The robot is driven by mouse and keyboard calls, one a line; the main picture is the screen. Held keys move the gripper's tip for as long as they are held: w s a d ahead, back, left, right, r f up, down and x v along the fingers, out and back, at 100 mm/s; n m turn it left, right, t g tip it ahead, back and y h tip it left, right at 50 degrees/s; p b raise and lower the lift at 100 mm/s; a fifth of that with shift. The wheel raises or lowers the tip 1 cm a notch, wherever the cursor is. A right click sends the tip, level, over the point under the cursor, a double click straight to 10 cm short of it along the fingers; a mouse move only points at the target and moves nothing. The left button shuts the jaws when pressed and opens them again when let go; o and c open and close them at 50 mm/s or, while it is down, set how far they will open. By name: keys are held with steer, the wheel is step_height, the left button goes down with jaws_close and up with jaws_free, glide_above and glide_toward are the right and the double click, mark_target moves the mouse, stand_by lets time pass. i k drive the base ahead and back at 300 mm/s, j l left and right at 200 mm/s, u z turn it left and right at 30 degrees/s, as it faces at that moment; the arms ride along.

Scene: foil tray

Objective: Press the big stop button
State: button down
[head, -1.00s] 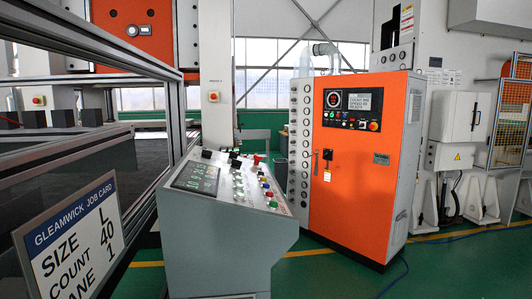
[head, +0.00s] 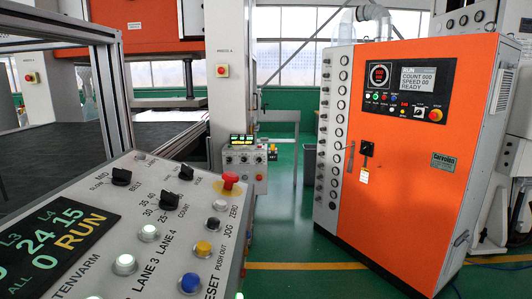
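A red mushroom button (head: 229,180) stands up on a yellow base at the far right edge of the grey control console (head: 150,215) at the lower left. Other red round buttons also show: one on a yellow plate on the white column (head: 222,71), and one on a yellow ring on the orange cabinet's panel (head: 435,115). I cannot tell from labels which is the big stop button. My gripper is not in view, and nothing of mine touches any button.
The console carries a display (head: 50,240) reading RUN, black knobs and several coloured push buttons. The orange cabinet (head: 410,160) stands at the right; its screen (head: 415,78) reads READY. A smaller control box (head: 245,160) is behind. Green floor (head: 300,215) between is clear.

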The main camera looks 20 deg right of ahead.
mark_target(231, 178)
steer(key=i+l, duration=0.3)
steer(key=l, duration=0.2)
steer(key=i+l, duration=0.35)
steer(key=l+u, duration=0.05)
steer(key=l, duration=0.05)
